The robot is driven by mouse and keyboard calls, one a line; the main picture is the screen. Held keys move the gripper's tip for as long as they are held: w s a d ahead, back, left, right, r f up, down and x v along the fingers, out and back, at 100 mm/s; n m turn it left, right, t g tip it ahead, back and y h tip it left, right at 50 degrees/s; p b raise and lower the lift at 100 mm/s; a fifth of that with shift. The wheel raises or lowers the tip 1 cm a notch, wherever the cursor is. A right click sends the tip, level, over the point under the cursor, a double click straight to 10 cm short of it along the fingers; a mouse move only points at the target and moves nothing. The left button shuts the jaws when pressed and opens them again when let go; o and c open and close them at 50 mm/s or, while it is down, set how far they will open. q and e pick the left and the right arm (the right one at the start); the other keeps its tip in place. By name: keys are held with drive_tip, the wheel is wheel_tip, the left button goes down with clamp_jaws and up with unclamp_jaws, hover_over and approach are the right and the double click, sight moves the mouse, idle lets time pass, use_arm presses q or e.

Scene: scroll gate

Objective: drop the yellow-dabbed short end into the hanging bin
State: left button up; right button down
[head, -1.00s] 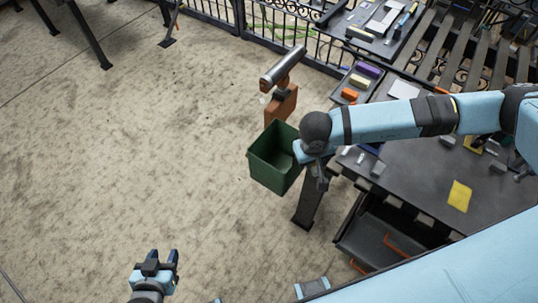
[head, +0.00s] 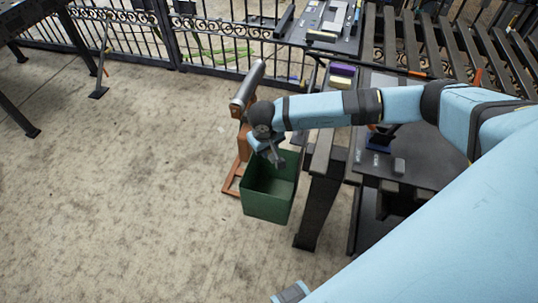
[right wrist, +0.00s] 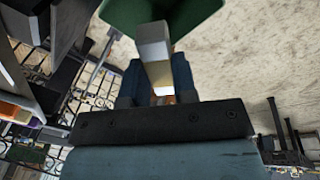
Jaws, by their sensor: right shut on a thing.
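The green hanging bin (head: 268,203) is open at the top and sits at the left end of the workbench, beside a dark post. My right gripper (head: 278,161) is over the bin's opening, near its far rim. In the right wrist view the right gripper (right wrist: 158,82) is shut on a short squared grey bar, the short end (right wrist: 153,42), with a yellowish patch close to the fingers. The bar points toward the bin, whose green wall (right wrist: 195,14) shows at the top. The head view hardly shows the bar. My left gripper is not in view.
An orange-brown stand with a grey metal cylinder (head: 247,88) is just behind the bin. The workbench (head: 425,165) is to the right, partly covered by my arm. A black fence (head: 215,50) runs along the back. Open paving lies to the left.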

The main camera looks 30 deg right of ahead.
drive_tip(key=w+d+f+b, duration=0.2)
drive_tip(key=d+f+b, duration=0.1)
drive_tip(key=f, duration=0.3)
drive_tip(key=w+d+f+b, duration=0.3)
drive_tip(key=f+b, duration=0.2)
drive_tip(key=f, duration=0.2)
drive_tip(key=shift+f, duration=0.15)
drive_tip(key=shift+w+d, duration=0.1)
drive_tip(key=c, duration=0.8)
unclamp_jaws()
drive_tip(key=r, duration=0.4)
drive_tip(key=s+a+r, duration=0.1)
drive_tip(key=r, duration=0.4)
drive_tip(key=a+r+p, duration=0.1)
drive_tip(key=r, duration=0.3)
drive_tip(key=shift+s+r, duration=0.2)
drive_tip(key=shift+r, duration=0.1)
drive_tip(key=shift+s, duration=0.1)
